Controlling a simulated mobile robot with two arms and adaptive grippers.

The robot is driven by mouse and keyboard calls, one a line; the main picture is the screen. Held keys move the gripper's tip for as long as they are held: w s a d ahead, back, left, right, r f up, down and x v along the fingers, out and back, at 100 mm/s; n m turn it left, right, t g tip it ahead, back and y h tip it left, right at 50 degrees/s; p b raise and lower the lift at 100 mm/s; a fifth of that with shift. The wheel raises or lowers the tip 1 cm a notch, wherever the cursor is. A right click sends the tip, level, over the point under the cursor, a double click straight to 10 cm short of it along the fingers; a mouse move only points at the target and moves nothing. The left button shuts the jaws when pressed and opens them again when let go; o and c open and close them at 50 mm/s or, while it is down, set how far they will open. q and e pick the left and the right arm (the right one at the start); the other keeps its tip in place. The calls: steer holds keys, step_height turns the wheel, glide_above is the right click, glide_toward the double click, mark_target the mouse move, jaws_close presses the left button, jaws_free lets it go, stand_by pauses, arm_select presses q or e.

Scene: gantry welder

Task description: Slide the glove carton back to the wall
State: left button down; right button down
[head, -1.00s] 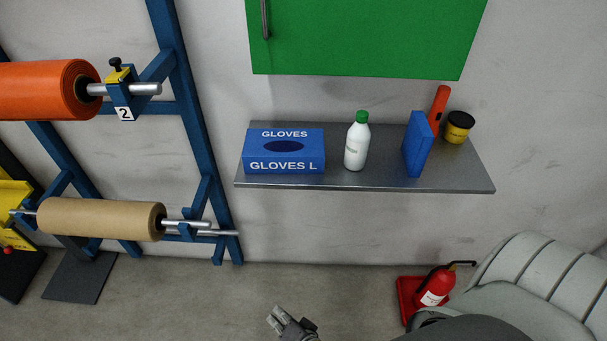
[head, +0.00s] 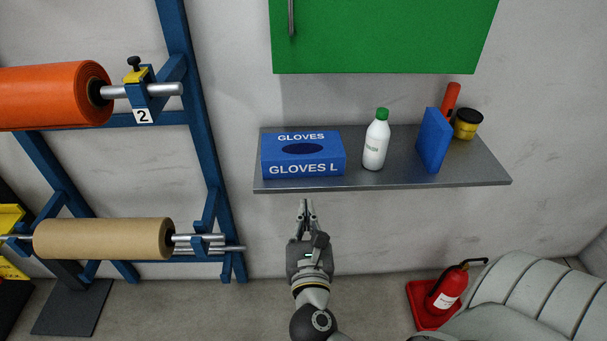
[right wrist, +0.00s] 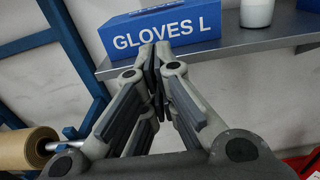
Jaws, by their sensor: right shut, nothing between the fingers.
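The blue glove carton (head: 303,168), marked "GLOVES L", stands on the left part of the grey metal shelf (head: 385,180), close to its front edge. A strip of bare shelf shows behind it. My right gripper (head: 306,203) is shut and empty, below and in front of the shelf's front edge, under the carton in the head view. In the right wrist view the shut fingertips (right wrist: 158,48) overlap the lower front of the carton (right wrist: 185,32); I cannot tell whether they touch it. My left gripper is not in view.
A white bottle with a green cap (head: 376,142) stands right of the carton. Further right are a blue box (head: 434,140), an orange item (head: 452,97) and a yellow-black tub (head: 467,124). A green cabinet (head: 385,35) hangs above. A blue roll rack (head: 190,120) stands left.

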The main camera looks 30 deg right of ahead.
mark_target(303, 168)
steer(key=p+x, duration=0.2)
steer(key=x, duration=0.8)
steer(key=shift+w+r+p, duration=0.15)
steer(key=shift+p, duration=0.25)
steer(key=shift+w+d, duration=0.35)
steer(key=shift+w, duration=0.15)
steer(key=shift+w+d, duration=0.1)
steer(key=shift+w, duration=0.05)
steer(key=x, duration=0.7)
steer(key=shift+w+p, duration=0.15)
steer(key=shift+p, duration=0.2)
